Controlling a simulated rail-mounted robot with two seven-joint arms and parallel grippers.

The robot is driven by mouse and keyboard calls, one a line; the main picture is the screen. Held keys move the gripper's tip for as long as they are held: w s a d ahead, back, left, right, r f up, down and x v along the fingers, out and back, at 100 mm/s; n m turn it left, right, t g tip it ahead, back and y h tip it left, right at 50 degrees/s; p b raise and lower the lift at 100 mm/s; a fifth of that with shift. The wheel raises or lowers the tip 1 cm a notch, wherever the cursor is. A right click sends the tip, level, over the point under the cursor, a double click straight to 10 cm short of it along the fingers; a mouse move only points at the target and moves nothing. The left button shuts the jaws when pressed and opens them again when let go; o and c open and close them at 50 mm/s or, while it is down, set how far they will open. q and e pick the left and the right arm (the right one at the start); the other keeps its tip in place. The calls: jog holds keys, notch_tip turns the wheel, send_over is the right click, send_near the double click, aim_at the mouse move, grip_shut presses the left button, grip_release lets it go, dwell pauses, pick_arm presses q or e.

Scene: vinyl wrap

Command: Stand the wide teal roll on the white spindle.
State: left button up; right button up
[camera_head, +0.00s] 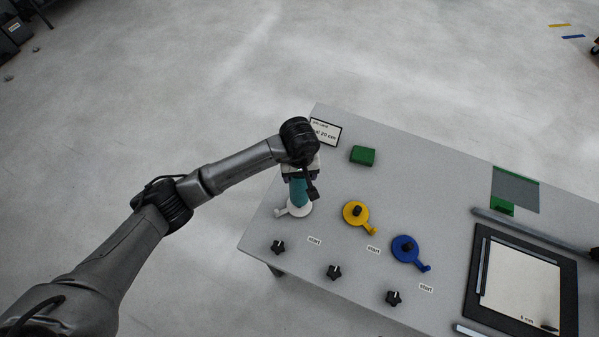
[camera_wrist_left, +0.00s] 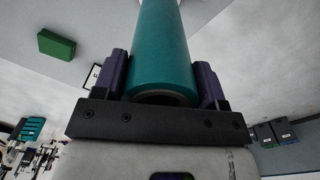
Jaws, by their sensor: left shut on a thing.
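The wide teal roll (camera_head: 299,192) is upright in the head view, over the white spindle (camera_head: 299,210). Its lower end meets the white base in the picture; I cannot tell whether it is seated or just above. My left gripper (camera_head: 299,177) is shut on the roll near its upper end. In the left wrist view, the roll (camera_wrist_left: 163,45) sits between both fingers, with its hollow end towards the camera. The spindle's post is hidden. My right gripper is not in view.
A yellow spindle (camera_head: 351,217) and a blue spindle (camera_head: 402,256) stand to the right, both without rolls. Several black knobs (camera_head: 333,272) line the table's (camera_head: 440,190) front. A green block (camera_head: 363,156) lies behind. A dark-framed board (camera_head: 522,285) is at the right.

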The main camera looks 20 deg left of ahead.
pick_arm(q)
jog(key=shift+f, duration=0.1)
jog(key=shift+f+b, duration=2.45)
jog(key=o, duration=1.6)
jog(key=shift+c, duration=0.2)
jog(key=shift+r, duration=0.1)
notch_tip(320, 180, up, 14)
jog(key=b, duration=0.1)
